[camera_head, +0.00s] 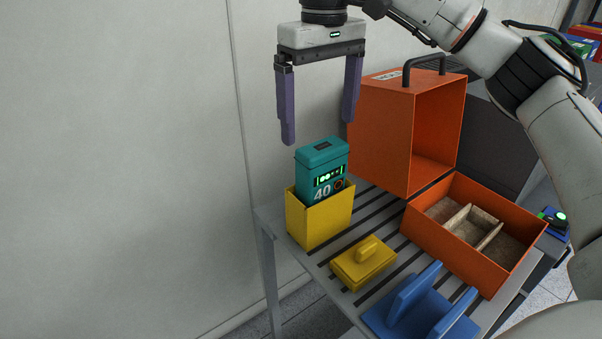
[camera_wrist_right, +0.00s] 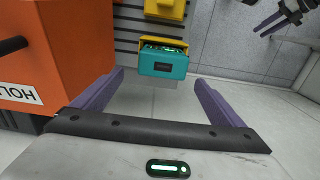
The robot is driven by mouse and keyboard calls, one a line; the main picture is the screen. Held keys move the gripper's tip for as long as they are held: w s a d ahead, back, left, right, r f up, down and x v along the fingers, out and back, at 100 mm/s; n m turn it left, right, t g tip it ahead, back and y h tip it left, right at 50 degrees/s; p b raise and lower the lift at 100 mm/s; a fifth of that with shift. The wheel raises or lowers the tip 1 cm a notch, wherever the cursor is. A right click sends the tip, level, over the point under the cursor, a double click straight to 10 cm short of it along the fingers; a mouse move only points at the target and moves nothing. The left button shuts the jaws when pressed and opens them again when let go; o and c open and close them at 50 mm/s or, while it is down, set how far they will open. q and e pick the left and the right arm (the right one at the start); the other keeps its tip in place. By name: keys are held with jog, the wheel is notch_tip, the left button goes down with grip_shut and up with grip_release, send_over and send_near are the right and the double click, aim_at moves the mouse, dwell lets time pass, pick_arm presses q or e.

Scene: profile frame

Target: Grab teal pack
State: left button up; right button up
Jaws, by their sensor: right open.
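The teal pack (camera_head: 322,168) stands upright in a yellow box (camera_head: 322,221), with its upper part above the rim. Its front shows "40" and green lights; its lower part is hidden in the box. My right gripper (camera_head: 318,131) is open and empty, pointing down above the pack, its fingertips near the height of the pack's top. In the right wrist view the pack (camera_wrist_right: 163,65) lies between and beyond the two purple fingers. My left gripper (camera_wrist_right: 262,28) shows small at the upper right of the wrist view, its two fingers apart and empty.
A slatted table (camera_head: 375,206) carries the box. A yellow lid (camera_head: 362,264) and a blue fixture (camera_head: 420,308) stand in front. A large orange open case (camera_head: 385,140) stands close behind right, and an orange divided tray (camera_head: 468,251) at right. A wall is at left.

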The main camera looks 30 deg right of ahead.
aim_at(323, 144)
jog(key=f, duration=0.2)
jog(key=s+f+b, duration=0.1)
jog(key=f, duration=0.6)
jog(key=shift+s+a+f, duration=0.1)
jog(key=shift+s+f, duration=0.05)
jog(key=shift+s, duration=0.1)
jog(key=shift+f, duration=0.2)
jog(key=c, duration=2)
pick_arm(q)
jog(key=shift+s+d+f, duration=0.3)
jog(key=shift+s+f, duration=0.5)
jog(key=shift+f, duration=0.1)
pick_arm(e)
jog(key=shift+r, duration=0.1)
jog(key=shift+c, duration=0.3)
jog(key=shift+w+r, duration=0.1)
